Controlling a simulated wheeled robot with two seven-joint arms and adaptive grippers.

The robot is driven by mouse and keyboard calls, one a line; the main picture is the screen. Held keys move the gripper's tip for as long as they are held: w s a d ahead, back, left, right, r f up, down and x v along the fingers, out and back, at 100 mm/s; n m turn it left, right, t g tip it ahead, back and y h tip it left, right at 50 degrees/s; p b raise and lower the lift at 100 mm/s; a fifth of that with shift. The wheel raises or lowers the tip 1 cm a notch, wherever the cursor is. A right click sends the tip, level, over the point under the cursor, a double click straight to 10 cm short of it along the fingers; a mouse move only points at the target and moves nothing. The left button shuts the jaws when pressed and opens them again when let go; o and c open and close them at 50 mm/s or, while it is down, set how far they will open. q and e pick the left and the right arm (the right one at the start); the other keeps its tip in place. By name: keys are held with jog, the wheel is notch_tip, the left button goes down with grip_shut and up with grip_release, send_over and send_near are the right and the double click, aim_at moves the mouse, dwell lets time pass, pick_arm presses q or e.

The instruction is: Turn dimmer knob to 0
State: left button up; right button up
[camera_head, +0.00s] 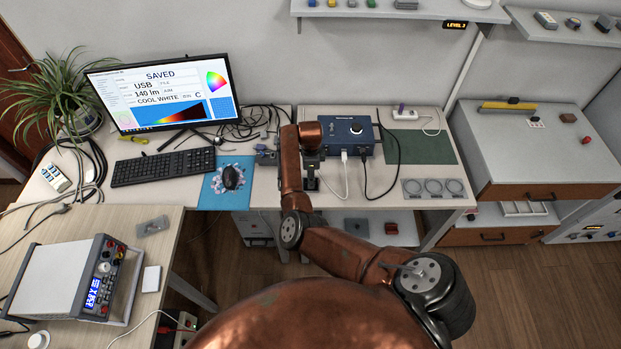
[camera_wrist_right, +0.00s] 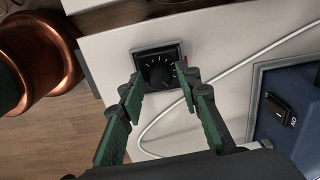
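The dimmer knob (camera_wrist_right: 158,72) is a round black knob on a square dark plate with white dial marks, in the right wrist view. My right gripper (camera_wrist_right: 161,81) is open, its two green-padded fingers on either side of the knob's lower part. I see a gap between the fingertips and the knob; contact is not visible. In the head view my copper right arm reaches to the bench left of the blue box (camera_head: 340,139), and its gripper is mostly hidden by the arm. My left gripper is not in view.
A white cable (camera_wrist_right: 225,72) runs over the bench close to the right finger. The blue box's rocker switch (camera_wrist_right: 278,110) is at the right. The monitor (camera_head: 165,95) reads SAVED, 140 lm, COOL WHITE. A keyboard (camera_head: 163,167) and a green mat (camera_head: 425,148) lie on the bench.

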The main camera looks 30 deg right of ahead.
grip_shut()
